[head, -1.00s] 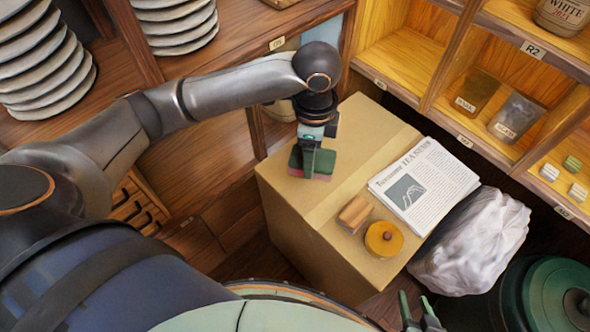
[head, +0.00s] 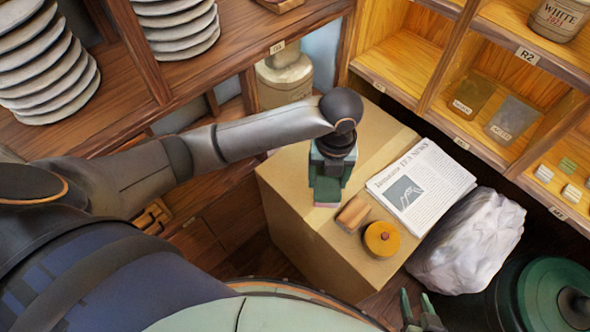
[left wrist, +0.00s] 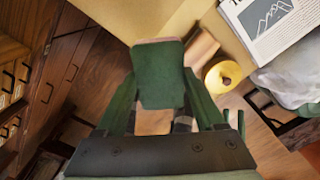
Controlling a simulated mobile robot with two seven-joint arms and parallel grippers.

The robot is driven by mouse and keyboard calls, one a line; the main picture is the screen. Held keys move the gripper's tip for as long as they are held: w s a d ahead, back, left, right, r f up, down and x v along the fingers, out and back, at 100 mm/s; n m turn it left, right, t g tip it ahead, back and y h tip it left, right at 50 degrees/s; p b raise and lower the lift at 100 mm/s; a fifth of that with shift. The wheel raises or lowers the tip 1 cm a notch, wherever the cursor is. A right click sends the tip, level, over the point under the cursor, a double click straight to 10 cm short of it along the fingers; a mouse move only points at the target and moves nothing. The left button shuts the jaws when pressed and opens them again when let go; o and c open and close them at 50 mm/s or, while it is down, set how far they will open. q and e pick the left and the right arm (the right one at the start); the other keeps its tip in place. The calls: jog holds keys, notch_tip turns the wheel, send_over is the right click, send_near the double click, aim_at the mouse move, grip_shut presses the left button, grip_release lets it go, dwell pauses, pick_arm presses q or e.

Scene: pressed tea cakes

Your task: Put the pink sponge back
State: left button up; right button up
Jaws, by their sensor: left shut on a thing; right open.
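The pink sponge (head: 327,203) shows its green side and a thin pink edge low in the head view. My left gripper (head: 328,184) is shut on it above the left part of the cardboard box (head: 372,143). In the left wrist view the sponge's green face (left wrist: 160,85) sits between the two green fingers. I cannot tell whether it touches the box. My right gripper (head: 421,312) is open and empty at the bottom edge of the head view, apart from the box.
On the box are a newspaper (head: 432,185), a small wooden block (head: 352,214) close to the sponge, and a round orange-yellow thing (head: 382,239). A crumpled whitish bag (head: 470,243) and a green lidded bin (head: 556,292) stand right. Labelled shelves (head: 440,115) rise behind.

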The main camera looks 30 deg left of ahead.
pick_arm(q)
jog(key=w+a+f, duration=0.2)
jog(key=a+f, duration=0.1)
jog(key=w+a+f+b, duration=0.1)
jog(key=w+a+f, duration=0.1)
jog(key=a+f, duration=0.1)
jog(key=w+a+f, duration=0.2)
jog(key=a+f, duration=0.1)
jog(key=a, duration=0.2)
jog(key=shift+w+f, duration=0.1)
jog(key=shift+w, duration=0.2)
jog(key=f, duration=0.1)
jog(key=f+b, duration=0.1)
jog(key=f, duration=0.1)
jog(key=shift+w+a, duration=0.15)
jog(key=shift+a, duration=0.15)
jog(key=shift+f, duration=0.3)
jog(key=shift+f, duration=0.1)
jog(key=o, duration=1.2)
